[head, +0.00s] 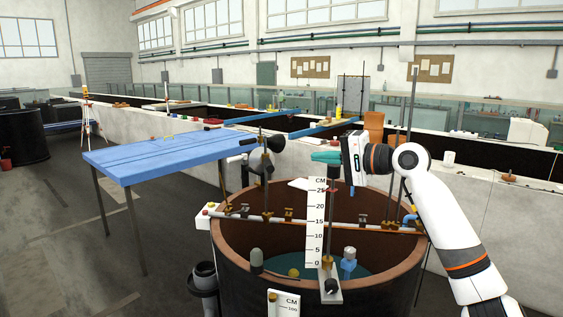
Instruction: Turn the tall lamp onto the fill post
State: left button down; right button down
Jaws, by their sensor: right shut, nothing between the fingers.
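A dark lamp head (261,160) sits on a tall thin pole (267,197) that stands at the tub's back rail, left of centre. I cannot tell exactly which way its face points. A post with a white CM scale (315,225) rises at the front of the tub; I cannot tell whether it is the fill post. My right gripper (326,157) comes in from the right, at the top of this post and to the right of the lamp head, apart from it. It is shut with nothing held. Whether it touches the post top is unclear. My left gripper is out of view.
The round brown tub (229,255) holds water, a grey-capped float, a yellow ball and a blue-based item. A rail with several brass clamps (289,214) crosses its back. A blue table (150,155) stands left. Tall rods (411,110) rise beside my right arm.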

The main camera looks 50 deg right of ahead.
aim_at(258, 160)
jog(key=i+l, duration=0.2)
jog(key=l, duration=0.15)
jog(key=i+l, duration=0.2)
jog(key=l, duration=0.2)
jog(key=i+l, duration=0.2)
jog(key=l, duration=0.15)
